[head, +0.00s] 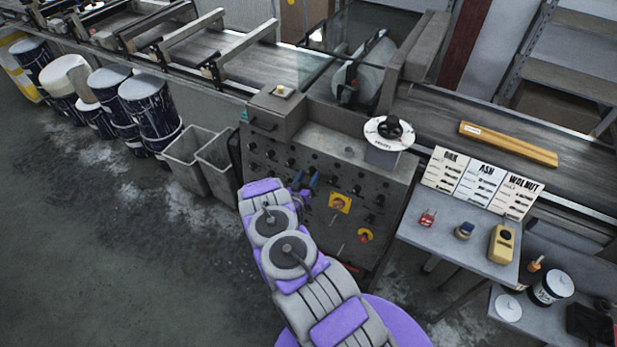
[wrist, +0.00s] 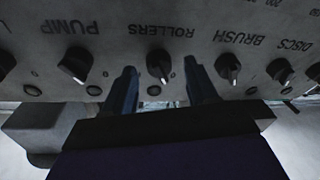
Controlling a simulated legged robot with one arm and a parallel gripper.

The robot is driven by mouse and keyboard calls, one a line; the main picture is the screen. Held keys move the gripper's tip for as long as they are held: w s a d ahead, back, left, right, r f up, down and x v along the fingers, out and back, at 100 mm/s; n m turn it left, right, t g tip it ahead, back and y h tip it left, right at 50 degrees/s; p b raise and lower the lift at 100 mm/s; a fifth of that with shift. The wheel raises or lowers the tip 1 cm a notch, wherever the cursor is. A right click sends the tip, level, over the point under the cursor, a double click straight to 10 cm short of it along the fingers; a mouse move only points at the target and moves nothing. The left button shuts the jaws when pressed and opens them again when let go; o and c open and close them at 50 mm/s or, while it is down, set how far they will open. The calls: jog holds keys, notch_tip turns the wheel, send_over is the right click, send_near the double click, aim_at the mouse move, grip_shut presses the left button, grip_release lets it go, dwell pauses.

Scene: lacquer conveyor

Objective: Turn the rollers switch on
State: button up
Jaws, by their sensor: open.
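The rollers switch (wrist: 159,65) is a black rotary knob with a pale pointer mark, on a grey panel under the upside-down label ROLLERS in the wrist view. My gripper (wrist: 160,74) is open, with one blue finger on each side of this knob. I cannot tell whether either finger touches it. In the head view my gripper (head: 306,187) is at the front of the control cabinet (head: 287,118), and my arm and gripper hide part of the panel there.
The pump knob (wrist: 75,64) and brush knob (wrist: 228,68) flank the rollers switch closely. A side table (head: 462,250) with small items stands at the right, grey bins (head: 190,160) at the left. Floor at the left front is clear.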

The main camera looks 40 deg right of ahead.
jog(key=shift+w+d, duration=0.2)
jog(key=shift+d, duration=0.3)
jog(key=c, duration=1)
